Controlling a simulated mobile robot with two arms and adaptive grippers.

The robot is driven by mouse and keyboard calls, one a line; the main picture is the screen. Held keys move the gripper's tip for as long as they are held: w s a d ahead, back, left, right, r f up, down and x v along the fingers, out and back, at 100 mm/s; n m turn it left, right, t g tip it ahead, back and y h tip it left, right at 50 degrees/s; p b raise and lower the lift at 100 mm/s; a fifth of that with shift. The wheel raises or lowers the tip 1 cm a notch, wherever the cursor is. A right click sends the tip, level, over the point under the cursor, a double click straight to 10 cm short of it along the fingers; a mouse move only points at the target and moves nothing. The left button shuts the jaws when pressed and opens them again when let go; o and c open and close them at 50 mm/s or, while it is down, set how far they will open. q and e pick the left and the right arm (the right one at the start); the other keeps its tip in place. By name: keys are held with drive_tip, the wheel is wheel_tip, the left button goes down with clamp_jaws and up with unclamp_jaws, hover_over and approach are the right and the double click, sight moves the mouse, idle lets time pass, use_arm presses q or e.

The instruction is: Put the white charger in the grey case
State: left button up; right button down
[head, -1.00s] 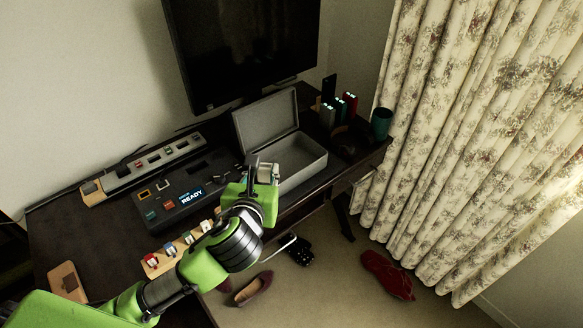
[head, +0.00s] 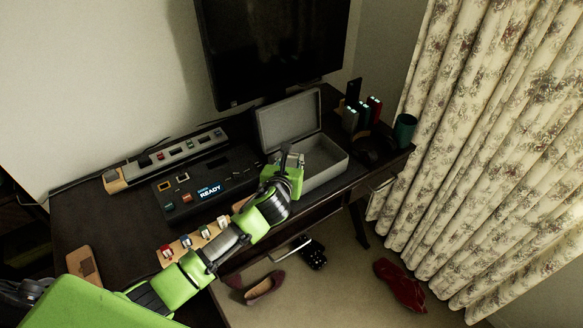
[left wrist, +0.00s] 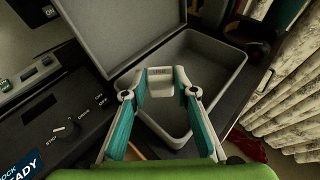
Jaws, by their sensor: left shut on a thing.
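The grey case (head: 326,171) stands open on the desk with its lid tilted up at the back; it also shows in the left wrist view (left wrist: 217,61). Its inside looks empty. My left gripper (left wrist: 160,84) is shut on a small pale block, the white charger (left wrist: 160,75). In the left wrist view the charger sits between the fingertips and overlaps the front left part of the open case. It appears to be held above the case; the height is hard to tell. My right gripper is not in view.
A black dock panel reading READY (head: 208,189) lies left of the case, with a power strip (head: 167,159) behind it. A monitor (head: 272,50) stands behind. Several upright coloured devices (head: 362,113) and a teal cup (head: 405,128) are at the right. Shoes lie on the floor.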

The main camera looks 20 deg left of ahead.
use_arm(q)
drive_tip(key=shift+s+f, duration=0.1)
drive_tip(key=shift+f, duration=1.2)
drive_tip(key=shift+f, duration=0.1)
drive_tip(key=o, duration=0.8)
drive_tip(key=v, duration=1.2)
drive_tip(key=shift+p, duration=0.3)
